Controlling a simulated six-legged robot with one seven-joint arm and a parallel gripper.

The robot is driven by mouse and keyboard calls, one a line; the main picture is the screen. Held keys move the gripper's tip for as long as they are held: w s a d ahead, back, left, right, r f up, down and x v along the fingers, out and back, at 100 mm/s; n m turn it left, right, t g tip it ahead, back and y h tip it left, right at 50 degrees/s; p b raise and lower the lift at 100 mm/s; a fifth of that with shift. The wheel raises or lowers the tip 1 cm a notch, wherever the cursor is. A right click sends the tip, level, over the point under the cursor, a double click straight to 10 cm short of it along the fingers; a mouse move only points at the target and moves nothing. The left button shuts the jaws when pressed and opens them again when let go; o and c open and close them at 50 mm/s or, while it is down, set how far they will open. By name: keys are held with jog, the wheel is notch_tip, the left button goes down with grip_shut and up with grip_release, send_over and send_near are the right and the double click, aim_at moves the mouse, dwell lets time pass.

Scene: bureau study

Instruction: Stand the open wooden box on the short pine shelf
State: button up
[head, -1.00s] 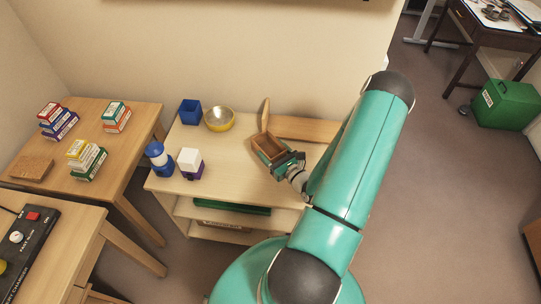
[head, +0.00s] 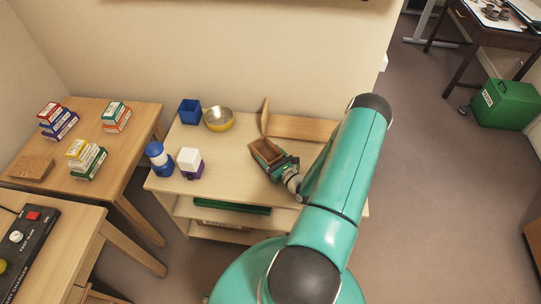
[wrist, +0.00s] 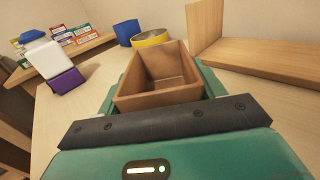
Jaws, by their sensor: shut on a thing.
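The open wooden box (head: 266,152) is small, brown and empty inside, with its mouth facing up. My gripper (head: 276,163) is shut on it; in the wrist view the box (wrist: 160,98) sits between the green fingers. I cannot tell whether its underside touches the tabletop. The short pine shelf (head: 304,128) appears as a low flat board with an upright end panel at its left. It stands behind the box, against the wall. In the wrist view the shelf (wrist: 270,60) is at the upper right, apart from the box.
A side table (head: 80,125) carries small boxes. The shelf's board looks clear.

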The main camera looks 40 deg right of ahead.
jog(key=o, duration=1)
jog(key=shift+o, duration=0.2)
